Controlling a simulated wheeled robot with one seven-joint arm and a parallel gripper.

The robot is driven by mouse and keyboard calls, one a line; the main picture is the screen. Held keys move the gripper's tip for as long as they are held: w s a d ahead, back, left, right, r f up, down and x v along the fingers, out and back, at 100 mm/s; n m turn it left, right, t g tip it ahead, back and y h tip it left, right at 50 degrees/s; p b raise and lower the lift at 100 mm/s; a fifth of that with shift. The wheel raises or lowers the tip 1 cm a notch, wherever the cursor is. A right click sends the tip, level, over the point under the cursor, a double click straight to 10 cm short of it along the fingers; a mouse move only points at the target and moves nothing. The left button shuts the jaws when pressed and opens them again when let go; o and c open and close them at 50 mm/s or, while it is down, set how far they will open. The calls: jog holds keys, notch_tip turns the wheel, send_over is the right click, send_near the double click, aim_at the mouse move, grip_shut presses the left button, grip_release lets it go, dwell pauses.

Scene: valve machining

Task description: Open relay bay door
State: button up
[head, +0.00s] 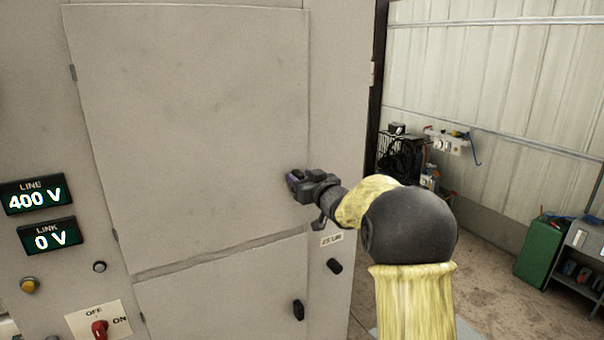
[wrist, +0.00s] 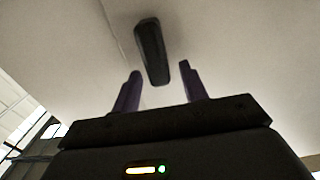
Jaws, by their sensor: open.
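The large upper cabinet door (head: 190,120) is a pale beige panel and looks shut, flush with the cabinet front. I cannot read a label naming it as the relay bay. My gripper (head: 293,184) is at this door's right edge, about mid-height of the cabinet. In the wrist view, a dark oblong handle (wrist: 151,50) stands on the pale panel just beyond my open fingers (wrist: 160,72). It lies between the lines of the two purple fingers, slightly tilted, with no visible contact. In the head view my gripper hides this handle.
A lower door (head: 220,295) has its own black handle (head: 298,310). Voltage displays (head: 36,195) and a red switch (head: 99,329) are at left. Open floor lies right, with a green cabinet (head: 540,253).

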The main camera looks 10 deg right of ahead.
grip_shut()
jog(key=shift+s+f, duration=0.1)
dwell(0.3)
